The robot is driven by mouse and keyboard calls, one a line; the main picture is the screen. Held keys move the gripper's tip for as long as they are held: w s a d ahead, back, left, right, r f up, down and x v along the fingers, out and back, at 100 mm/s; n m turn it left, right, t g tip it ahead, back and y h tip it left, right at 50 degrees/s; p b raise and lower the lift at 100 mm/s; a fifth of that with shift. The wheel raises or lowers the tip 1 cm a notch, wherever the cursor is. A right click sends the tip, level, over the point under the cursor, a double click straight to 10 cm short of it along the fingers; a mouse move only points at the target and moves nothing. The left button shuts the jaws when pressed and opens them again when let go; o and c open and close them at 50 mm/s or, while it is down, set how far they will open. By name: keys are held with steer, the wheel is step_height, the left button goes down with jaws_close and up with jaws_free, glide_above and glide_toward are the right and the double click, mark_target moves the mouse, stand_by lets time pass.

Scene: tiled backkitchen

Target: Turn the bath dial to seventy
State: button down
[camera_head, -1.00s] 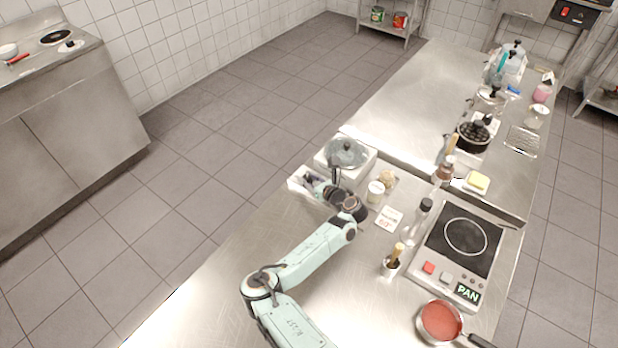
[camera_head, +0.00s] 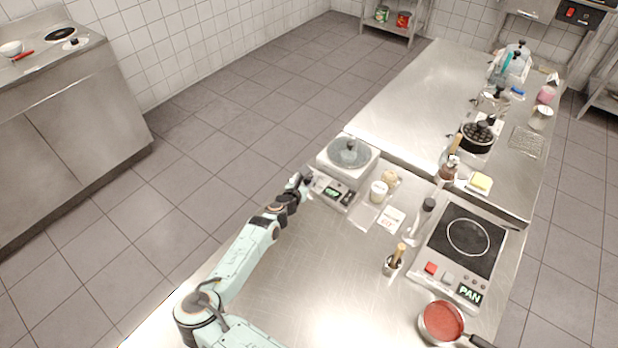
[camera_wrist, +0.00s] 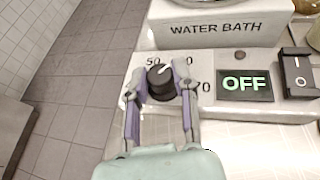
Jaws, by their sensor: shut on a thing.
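The water bath (camera_head: 358,172) is a pale box with a round glass lid, near the table's left edge in the head view. Its front panel in the wrist view carries a black dial (camera_wrist: 161,83), a display (camera_wrist: 245,84) reading OFF in green, and a rocker switch (camera_wrist: 298,72). The dial's white pointer line aims up and slightly right, between the 50 and a partly covered mark ending in 0. My gripper (camera_wrist: 161,90) is shut on the dial, one finger on each side. In the head view my gripper (camera_head: 304,182) is at the panel's left end.
Jars (camera_head: 379,191), a white card (camera_head: 391,220), a pot with a wooden handle (camera_head: 393,262) and a PAN hotplate (camera_head: 466,246) stand to the right. A saucepan of red sauce (camera_head: 441,322) is at the front right. The steel table's middle is clear.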

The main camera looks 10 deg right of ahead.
steer(key=m+g+h, duration=0.2)
steer(key=m, duration=0.1)
steer(key=m+g+h, duration=0.1)
steer(key=shift+w+a+h, duration=0.15)
steer(key=shift+w+h, duration=0.1)
steer(key=shift+h, duration=0.15)
steer(key=shift+m+g+h, duration=0.9)
steer(key=shift+m+g, duration=0.3)
steer(key=shift+m, duration=0.1)
steer(key=c, duration=0.9)
jaws_free()
steer(key=shift+o, duration=0.2)
steer(key=v, duration=1.2)
steer(key=shift+w+r, duration=0.1)
steer(key=shift+w, duration=0.1)
